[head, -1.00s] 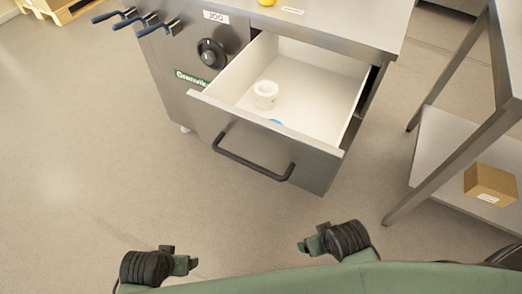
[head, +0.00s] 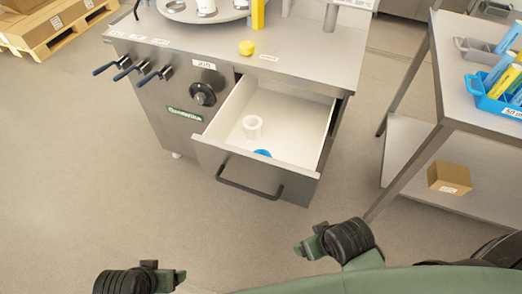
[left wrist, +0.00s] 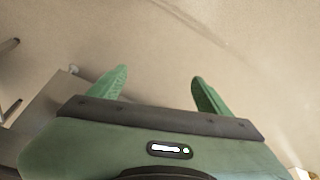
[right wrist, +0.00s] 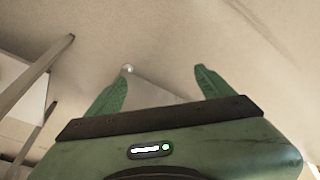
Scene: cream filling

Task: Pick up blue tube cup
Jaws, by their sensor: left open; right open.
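A blue round piece (head: 262,153), which may be the blue tube cup, lies in the open drawer (head: 290,135) of the steel machine. It is partly hidden behind the drawer front. A white cup-like piece (head: 252,126) stands behind it in the drawer. My left gripper (head: 178,277) is low in the head view, well in front of the drawer; its two green fingers are apart and empty in the left wrist view (left wrist: 159,76). My right gripper (head: 299,249) is also away from the drawer; its fingers are apart and empty in the right wrist view (right wrist: 160,75).
A yellow piece (head: 246,47) sits on the steel worktop (head: 310,45). The drawer's black handle (head: 250,180) sticks out. At the right, a rack has a blue tray (head: 490,103) of tubes and a cardboard box (head: 449,177) on its lower shelf. The floor before the machine is clear.

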